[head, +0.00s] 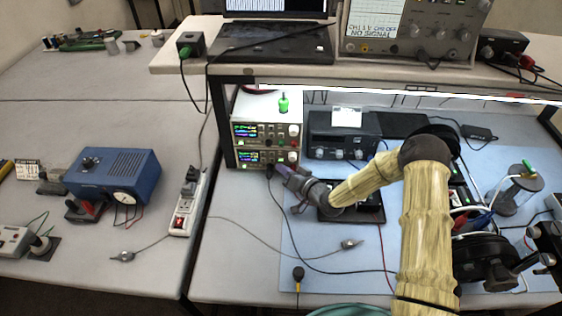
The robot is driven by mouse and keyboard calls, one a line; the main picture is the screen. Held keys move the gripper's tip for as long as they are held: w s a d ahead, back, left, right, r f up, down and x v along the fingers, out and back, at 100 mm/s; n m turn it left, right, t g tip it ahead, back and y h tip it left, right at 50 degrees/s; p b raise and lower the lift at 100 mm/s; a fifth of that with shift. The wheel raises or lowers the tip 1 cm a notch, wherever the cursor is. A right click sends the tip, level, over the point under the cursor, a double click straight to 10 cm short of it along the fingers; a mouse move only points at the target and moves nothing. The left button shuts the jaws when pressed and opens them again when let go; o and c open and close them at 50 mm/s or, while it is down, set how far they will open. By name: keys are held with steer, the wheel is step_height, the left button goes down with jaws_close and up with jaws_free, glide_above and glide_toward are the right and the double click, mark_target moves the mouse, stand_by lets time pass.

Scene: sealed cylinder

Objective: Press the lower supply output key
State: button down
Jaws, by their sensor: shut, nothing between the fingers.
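Two white power supplies are stacked under the shelf, left of centre. The upper supply (267,133) and the lower supply (248,158) both have lit displays with coloured readouts. My gripper (280,170) is shut and empty. Its dark purple fingers point up and left toward the lower right part of the lower supply's front, close to it. I cannot tell whether the fingertips touch the panel. The lower supply's output key is too small to make out, and the fingers may hide part of the panel's lower edge.
A black instrument (343,135) stands right of the supplies. A white power strip (188,203) and a blue box (117,176) lie to the left. The shelf (300,68) overhangs the supplies. A black cable runs down from near the lower supply across the blue mat (330,272).

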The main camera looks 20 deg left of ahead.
steer(key=shift+w, duration=0.3)
steer(key=shift+w+a+b, duration=0.15)
steer(key=shift+w+b, duration=0.2)
steer(key=shift+b, duration=0.2)
stand_by(0.5)
stand_by(0.3)
steer(key=shift+s+d, duration=0.2)
steer(key=shift+s, duration=0.55)
steer(key=shift+s, duration=0.15)
steer(key=shift+s+d+p, duration=0.1)
steer(key=shift+s+d, duration=0.1)
steer(key=shift+s, duration=0.55)
steer(key=shift+s+d+p, duration=0.15)
steer(key=shift+s+d, duration=0.05)
steer(key=shift+s, duration=0.6)
steer(key=shift+s+d+p, duration=0.1)
steer(key=shift+s+d, duration=0.1)
steer(key=shift+s, duration=0.55)
step_height(320, 180, up, 10)
steer(key=p, duration=1)
